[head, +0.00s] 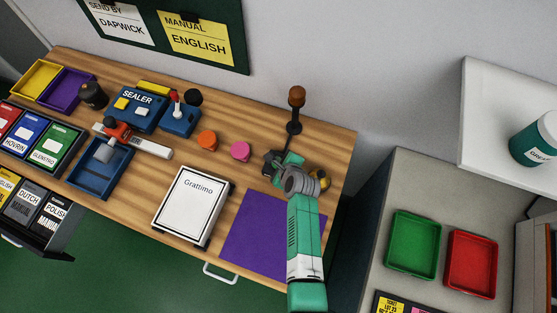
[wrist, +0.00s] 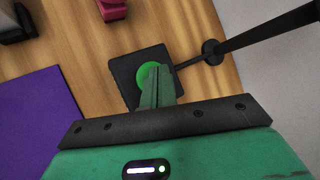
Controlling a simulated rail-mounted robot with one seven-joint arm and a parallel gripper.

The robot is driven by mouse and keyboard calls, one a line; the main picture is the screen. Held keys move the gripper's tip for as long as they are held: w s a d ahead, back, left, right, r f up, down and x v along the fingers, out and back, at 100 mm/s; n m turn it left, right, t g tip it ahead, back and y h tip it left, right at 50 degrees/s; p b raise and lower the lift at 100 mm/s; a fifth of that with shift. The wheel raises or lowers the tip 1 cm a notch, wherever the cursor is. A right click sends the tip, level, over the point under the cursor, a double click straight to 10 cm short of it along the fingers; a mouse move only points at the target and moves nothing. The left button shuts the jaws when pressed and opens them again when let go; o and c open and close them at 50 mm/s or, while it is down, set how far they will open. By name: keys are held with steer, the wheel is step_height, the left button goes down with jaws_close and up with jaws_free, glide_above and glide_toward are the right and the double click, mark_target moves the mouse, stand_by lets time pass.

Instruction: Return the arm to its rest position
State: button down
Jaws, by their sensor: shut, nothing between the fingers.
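My green arm reaches over the right end of the wooden bench. My gripper (head: 281,163) is shut and empty in the head view. In the wrist view its green fingertips (wrist: 157,88) are together, in front of a black square pad (wrist: 125,75) with a green disc (wrist: 150,72). The fingers hide part of the disc, and I cannot tell whether they touch it. A black post with a brown knob (head: 296,95) stands just behind the gripper in the head view.
A purple mat (head: 250,235) lies beside my arm, left of it. Green (head: 412,245) and red (head: 472,264) trays sit on the grey counter to the right.

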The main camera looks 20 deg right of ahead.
steer(key=shift+r+p, duration=0.9)
step_height(320, 180, up, 6)
steer(key=p, duration=0.6)
